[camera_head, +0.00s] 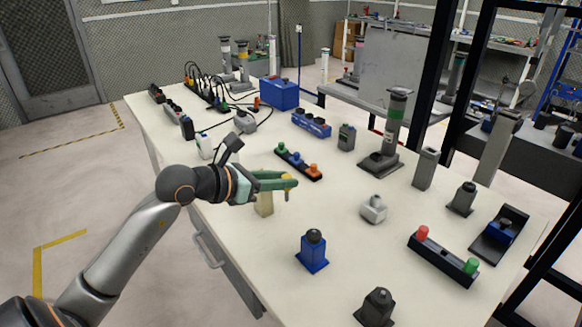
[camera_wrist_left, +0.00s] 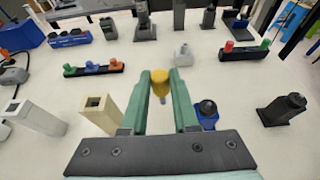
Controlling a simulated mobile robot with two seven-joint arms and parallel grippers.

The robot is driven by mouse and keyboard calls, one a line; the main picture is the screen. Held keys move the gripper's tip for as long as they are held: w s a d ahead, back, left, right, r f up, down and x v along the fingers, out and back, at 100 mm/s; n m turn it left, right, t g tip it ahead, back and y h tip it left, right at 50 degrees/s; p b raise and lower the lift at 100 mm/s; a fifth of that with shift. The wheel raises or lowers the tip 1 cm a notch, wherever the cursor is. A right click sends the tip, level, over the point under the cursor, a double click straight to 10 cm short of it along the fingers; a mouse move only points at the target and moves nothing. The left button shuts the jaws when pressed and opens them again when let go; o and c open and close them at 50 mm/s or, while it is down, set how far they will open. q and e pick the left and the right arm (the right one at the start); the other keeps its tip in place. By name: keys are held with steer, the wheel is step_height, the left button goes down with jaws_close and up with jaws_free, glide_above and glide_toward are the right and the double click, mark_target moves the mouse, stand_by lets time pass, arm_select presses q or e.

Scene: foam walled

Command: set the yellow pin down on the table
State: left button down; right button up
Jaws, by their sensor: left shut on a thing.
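The yellow pin (camera_wrist_left: 160,88) is held between the green fingertips of my left gripper (camera_wrist_left: 160,82) in the left wrist view. In the head view the pin (camera_head: 288,186) shows at the tips of my left gripper (camera_head: 291,182), above the white table (camera_head: 335,215). The pin looks roughly upright, with a thin grey lower end. How far its lower end is from the tabletop is hard to tell. My right gripper is in neither view.
A beige hollow block (camera_head: 264,204) stands just below my left gripper. A blue block with a dark knob (camera_head: 312,252), a white part (camera_head: 373,209) and a black holder with coloured pegs (camera_head: 299,163) stand around it. Bare tabletop lies between them.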

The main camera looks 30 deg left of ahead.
arm_select(q)
steer(key=shift+w+d+f+b, duration=0.2)
steer(key=shift+w+f, duration=1.8)
steer(key=shift+f, duration=0.05)
steer(key=shift+w+d+f+b, duration=0.2)
steer(key=shift+w+d+f, duration=0.05)
steer(key=shift+w+f, duration=1.8)
steer(key=shift+w+d+f+b, duration=0.2)
steer(key=shift+w+f, duration=1.8)
steer(key=shift+f, duration=0.2)
steer(key=c, duration=0.7)
jaws_free()
steer(key=shift+r, duration=0.1)
